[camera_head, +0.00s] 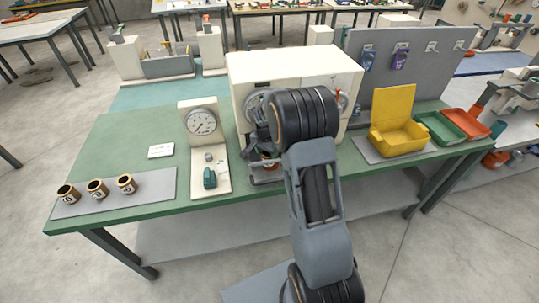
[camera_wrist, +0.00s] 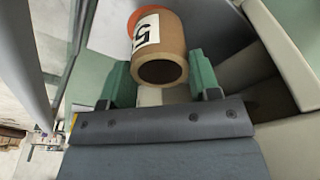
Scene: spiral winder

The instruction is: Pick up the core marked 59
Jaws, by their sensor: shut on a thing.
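A brown cardboard core (camera_wrist: 172,42) with a white label sits between the green finger pads of my gripper (camera_wrist: 161,78) in the wrist view. A "5" shows on the label; the rest of the marking is turned out of sight. My gripper is shut on this core, with its open end facing the wrist camera. In the head view my arm hides most of the gripper, in front of the cream winder (camera_head: 300,66). Three other brown cores (camera_head: 97,188) stand upright on a grey mat (camera_head: 150,185) at the left; their labels are too small to read surely.
A dial gauge stand (camera_head: 202,122) stands left of the winder, with a small white card (camera_head: 161,150) beside it. A yellow open box (camera_head: 397,135), a green tray (camera_head: 440,128) and a red tray (camera_head: 466,124) stand at the right. The green bench top is clear between mat and gauge.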

